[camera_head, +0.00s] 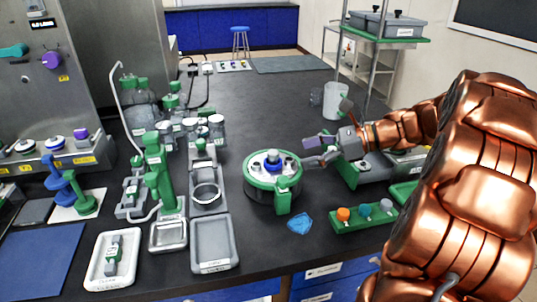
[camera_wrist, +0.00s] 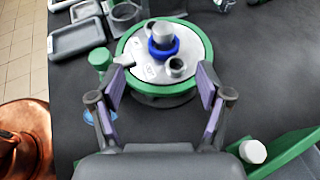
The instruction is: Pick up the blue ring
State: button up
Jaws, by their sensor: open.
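The blue ring (camera_head: 273,168) sits around a grey central post on top of a round green-rimmed vessel (camera_head: 259,183) in the middle of the bench. In the wrist view the blue ring (camera_wrist: 164,52) encircles the grey post, with darker ports beside it on the pale lid (camera_wrist: 143,70). My gripper (camera_head: 314,150) is just right of the vessel in the head view. In the wrist view my gripper (camera_wrist: 160,76) is open and empty, its purple-padded fingers spread over the near part of the lid. The ring lies beyond the fingertips, untouched.
A blue cloth-like piece (camera_head: 299,223) lies in front. Grey trays (camera_head: 214,245) and a green-and-grey glassware assembly (camera_head: 158,165) stand to the left. The far bench is mostly clear.

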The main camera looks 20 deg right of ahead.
aim_at(281, 162)
jog(key=shift+x, duration=1.8)
jog(key=x, duration=0.4)
jog(key=shift+w+d+f, duration=0.15)
jog(key=shift+w+f, duration=0.05)
jog(key=c, duration=0.9)
jog(key=shift+o, duration=0.2)
